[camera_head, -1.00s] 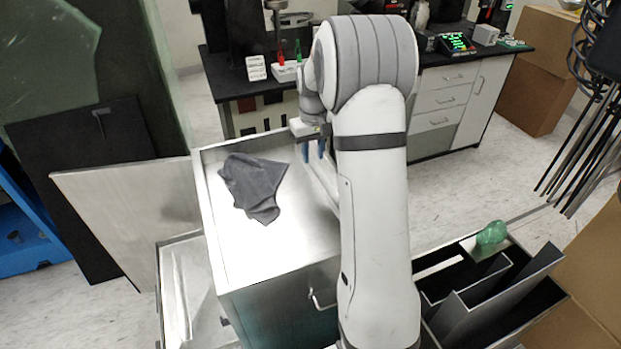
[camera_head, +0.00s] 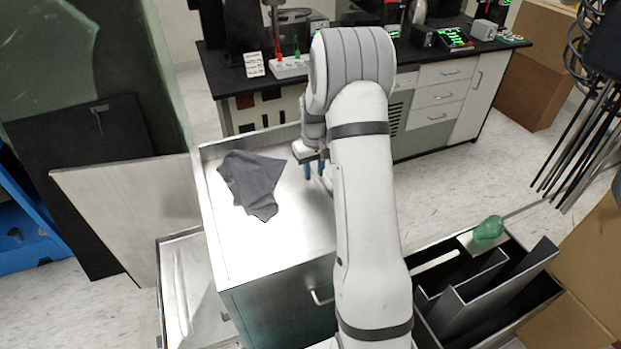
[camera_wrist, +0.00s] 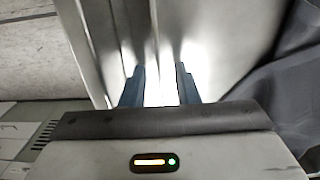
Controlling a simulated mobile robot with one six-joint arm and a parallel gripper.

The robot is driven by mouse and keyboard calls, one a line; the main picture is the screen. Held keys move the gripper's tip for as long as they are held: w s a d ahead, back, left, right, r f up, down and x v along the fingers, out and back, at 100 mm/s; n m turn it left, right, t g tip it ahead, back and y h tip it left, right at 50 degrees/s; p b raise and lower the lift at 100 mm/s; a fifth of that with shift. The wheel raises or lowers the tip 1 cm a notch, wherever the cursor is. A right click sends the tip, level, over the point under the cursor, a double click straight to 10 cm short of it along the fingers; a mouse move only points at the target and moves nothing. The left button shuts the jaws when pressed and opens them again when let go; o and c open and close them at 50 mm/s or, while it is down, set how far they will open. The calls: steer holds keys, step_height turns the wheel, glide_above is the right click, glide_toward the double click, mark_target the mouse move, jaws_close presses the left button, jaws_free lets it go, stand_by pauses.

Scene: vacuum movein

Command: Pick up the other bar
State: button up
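My gripper (camera_head: 314,170) is over the right part of the metal cart top (camera_head: 245,255), its two blue fingers pointing down. In the wrist view my gripper (camera_wrist: 160,78) is open, with a gap between its fingers and bright metal beyond them. I see nothing clearly held. Long metal edges run beside the left finger; I cannot tell whether one is a loose bar or the cart's rim. A pale, bar-like strip (camera_head: 436,261) shows in the dark open container at the right, away from my gripper. My arm hides part of the cart's right side.
A dark grey cloth (camera_head: 252,183) lies on the cart, left of my gripper; it also shows in the wrist view (camera_wrist: 275,95). A green lump (camera_head: 488,228) sits at the container (camera_head: 545,297). A black-topped bench (camera_head: 225,82) stands behind. The cart's front left is clear.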

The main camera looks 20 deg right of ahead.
jaws_close()
steer(key=shift+r, duration=0.1)
stand_by(0.5)
